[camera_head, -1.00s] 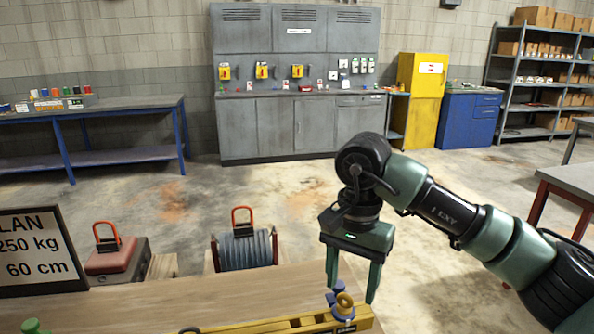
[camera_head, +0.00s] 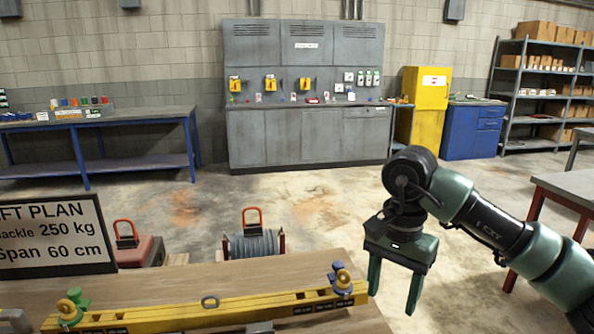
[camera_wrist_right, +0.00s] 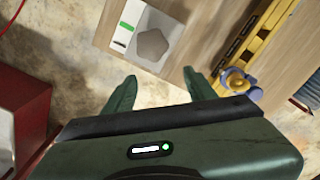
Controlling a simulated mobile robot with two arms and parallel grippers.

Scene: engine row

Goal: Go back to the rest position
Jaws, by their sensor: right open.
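My right gripper (camera_head: 394,290) is open and empty, fingers pointing down, just right of the wooden table's edge in the head view. In the right wrist view its two spread fingers (camera_wrist_right: 160,90) have only floor and table edge beyond them. A yellow lifting beam (camera_head: 240,309) lies on the wooden table (camera_head: 190,284). A blue shackle with a tan pin (camera_head: 341,278) stands at the beam's right end, left of my gripper and apart from it; it also shows in the right wrist view (camera_wrist_right: 236,82). A green shackle (camera_head: 72,305) stands at the left end. My left gripper is not in view.
A sign (camera_head: 58,236) stands at the left. A cable reel (camera_head: 254,245) and a red case (camera_head: 138,250) sit beyond the table. A table with red legs (camera_head: 570,190) is at right. A pale plate with a grey pentagon (camera_wrist_right: 152,45) lies on the wooden table. Open floor lies ahead.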

